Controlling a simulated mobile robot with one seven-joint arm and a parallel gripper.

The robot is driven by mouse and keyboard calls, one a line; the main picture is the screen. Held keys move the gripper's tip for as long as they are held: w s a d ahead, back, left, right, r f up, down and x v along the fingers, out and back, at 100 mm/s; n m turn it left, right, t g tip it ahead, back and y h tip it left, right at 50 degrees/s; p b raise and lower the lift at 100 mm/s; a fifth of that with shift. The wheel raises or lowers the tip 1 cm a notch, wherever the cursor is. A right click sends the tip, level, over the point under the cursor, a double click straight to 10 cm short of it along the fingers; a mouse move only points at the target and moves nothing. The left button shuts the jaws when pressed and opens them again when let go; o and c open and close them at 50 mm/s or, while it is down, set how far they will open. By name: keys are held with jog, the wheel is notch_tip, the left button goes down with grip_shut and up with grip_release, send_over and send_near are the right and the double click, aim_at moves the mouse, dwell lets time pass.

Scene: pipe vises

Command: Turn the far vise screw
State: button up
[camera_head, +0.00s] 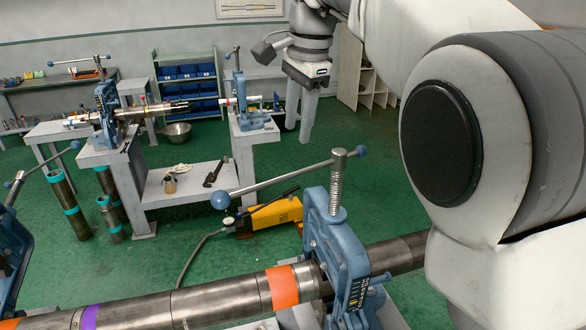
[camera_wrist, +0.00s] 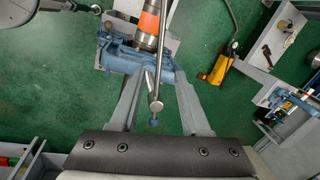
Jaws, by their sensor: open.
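A blue vise (camera_head: 340,255) clamps a steel pipe (camera_head: 220,300) with an orange band at the front right of the head view. Its threaded screw (camera_head: 337,185) stands upright. A long handle bar (camera_head: 285,178) with blue ball ends crosses the screw top. My gripper (camera_head: 299,138) hangs with fingers pointing down, apart from the handle in the head view. In the wrist view, my open gripper (camera_wrist: 157,88) has its fingers either side of the same vise (camera_wrist: 130,58) and its handle (camera_wrist: 154,95). Nothing is held. I cannot tell how high the fingers are above it.
Another vise (camera_head: 12,245) is cut off at the left edge. Two more vises (camera_head: 105,112) (camera_head: 240,103) stand on grey stands behind. A yellow pump (camera_head: 270,215) with a hose is on the green floor. Blue bins (camera_head: 187,88) fill a rear shelf.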

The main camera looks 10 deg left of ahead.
aim_at(291, 173)
jog(key=f, duration=0.3)
jog(key=w+a+f, duration=0.1)
jog(key=f, duration=0.6)
jog(key=shift+w+a+b, duration=0.15)
jog(key=shift+w+b, duration=0.1)
jog(key=shift+b, duration=0.05)
grip_shut()
dwell(0.9)
